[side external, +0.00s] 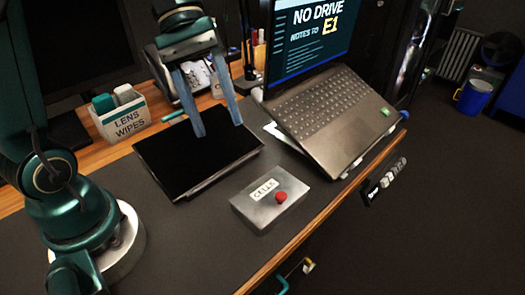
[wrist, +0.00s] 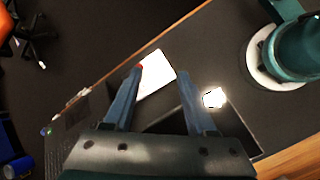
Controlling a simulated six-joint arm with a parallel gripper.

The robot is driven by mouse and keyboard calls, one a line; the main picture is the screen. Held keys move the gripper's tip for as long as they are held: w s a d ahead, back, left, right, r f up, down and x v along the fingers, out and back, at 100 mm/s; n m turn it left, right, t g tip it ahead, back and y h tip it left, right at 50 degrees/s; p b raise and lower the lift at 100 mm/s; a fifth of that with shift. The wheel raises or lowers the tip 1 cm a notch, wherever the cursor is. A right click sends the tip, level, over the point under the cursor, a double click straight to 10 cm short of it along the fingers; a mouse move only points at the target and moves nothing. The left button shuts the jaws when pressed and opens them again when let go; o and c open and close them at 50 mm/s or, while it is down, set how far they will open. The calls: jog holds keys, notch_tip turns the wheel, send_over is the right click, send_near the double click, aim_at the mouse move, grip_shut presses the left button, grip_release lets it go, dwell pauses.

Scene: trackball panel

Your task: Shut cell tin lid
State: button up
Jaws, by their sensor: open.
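The cell tin (side external: 252,211) is a small grey metal box on the dark desk mat, in front of the laptop. Its lid (side external: 262,205) looks flat over the top, with a "CELLS" label and a red knob (side external: 281,197); I cannot tell whether a small gap is left. In the wrist view the tin's top (wrist: 158,76) is washed out bright, between and beyond my fingertips, with the red knob by the left fingertip. My gripper (side external: 218,130) is open and empty, above the black flat panel (side external: 180,165), apart from the tin.
The laptop (side external: 325,115) stands open on a raised stand behind the tin. A lens wipes box (side external: 125,122) stands at the back left. The desk's wooden front edge (side external: 320,215) runs close to the tin.

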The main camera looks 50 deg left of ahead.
jog(key=s+a+f+m+t+y, duration=0.1)
jog(key=s+m+t+y, duration=0.4)
jog(key=s+m+t, duration=0.1)
jog(key=shift+s+a+f+m+y, duration=0.25)
jog(key=shift+s+f+m+y, duration=0.25)
jog(key=shift+m, duration=0.8)
jog(key=shift+s+r, duration=0.1)
jog(key=shift+w+a+f+m+t, duration=0.35)
jog(key=shift+w+a+m+t, duration=0.05)
jog(key=shift+a+m, duration=0.2)
dwell(0.3)
